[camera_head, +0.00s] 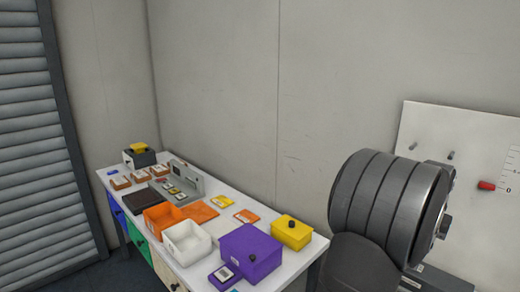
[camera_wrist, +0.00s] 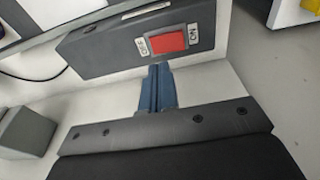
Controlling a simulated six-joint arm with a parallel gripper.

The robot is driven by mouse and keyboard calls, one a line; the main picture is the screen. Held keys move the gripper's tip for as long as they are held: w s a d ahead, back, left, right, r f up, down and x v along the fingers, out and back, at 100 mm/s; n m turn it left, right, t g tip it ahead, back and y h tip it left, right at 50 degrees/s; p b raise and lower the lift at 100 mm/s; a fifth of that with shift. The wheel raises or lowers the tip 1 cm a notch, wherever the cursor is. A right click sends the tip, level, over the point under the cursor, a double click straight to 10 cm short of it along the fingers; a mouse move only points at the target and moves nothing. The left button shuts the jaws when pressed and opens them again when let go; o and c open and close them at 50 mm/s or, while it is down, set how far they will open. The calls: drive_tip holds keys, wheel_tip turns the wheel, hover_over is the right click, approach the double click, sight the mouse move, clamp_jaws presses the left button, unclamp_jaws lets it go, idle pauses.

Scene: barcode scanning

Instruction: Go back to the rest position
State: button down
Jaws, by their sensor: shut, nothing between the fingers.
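My gripper (camera_wrist: 158,72) shows in the wrist view as narrow blue fingers, closed together with nothing between them. The fingers point at a dark grey box with a red rocker switch (camera_wrist: 167,41) labelled ON and OFF. I cannot tell whether the fingertips touch the box. In the head view, a large dark joint of my arm fills the lower right, and my gripper does not show there.
A white table (camera_head: 297,258) holds a purple box (camera_head: 250,252), a yellow box (camera_head: 291,232), a white bin (camera_head: 187,243), an orange bin and several small packages. A white board (camera_head: 460,135) is at the right. A grey block (camera_wrist: 25,132) is left of my gripper.

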drive_tip(key=s+a+r+h, duration=0.1)
drive_tip(key=s+a+r, duration=0.1)
drive_tip(key=a+r, duration=0.3)
drive_tip(key=s+a+r+t+h, duration=0.1)
drive_tip(key=a+r, duration=0.4)
drive_tip(key=r, duration=0.6)
drive_tip(key=shift+s+a+r+h, duration=0.2)
drive_tip(key=shift+s+r+h, duration=0.15)
drive_tip(key=shift+h, duration=0.15)
drive_tip(key=c, duration=1.9)
unclamp_jaws()
drive_tip(key=shift+c, duration=0.2)
drive_tip(key=o, duration=1.9)
drive_tip(key=f+y, duration=0.1)
drive_tip(key=f, duration=0.2)
drive_tip(key=s+d+f+g+y, duration=0.1)
drive_tip(key=f, duration=0.3)
drive_tip(key=f+g+y, duration=0.1)
drive_tip(key=f+y, duration=0.1)
drive_tip(key=f, duration=0.2)
drive_tip(key=shift+s+d, duration=0.15)
drive_tip(key=shift+d, duration=0.15)
drive_tip(key=shift+o, duration=0.2)
wheel_tip(320, 180, down, 10)
drive_tip(key=shift+r, duration=0.2)
wheel_tip(320, 180, up, 10)
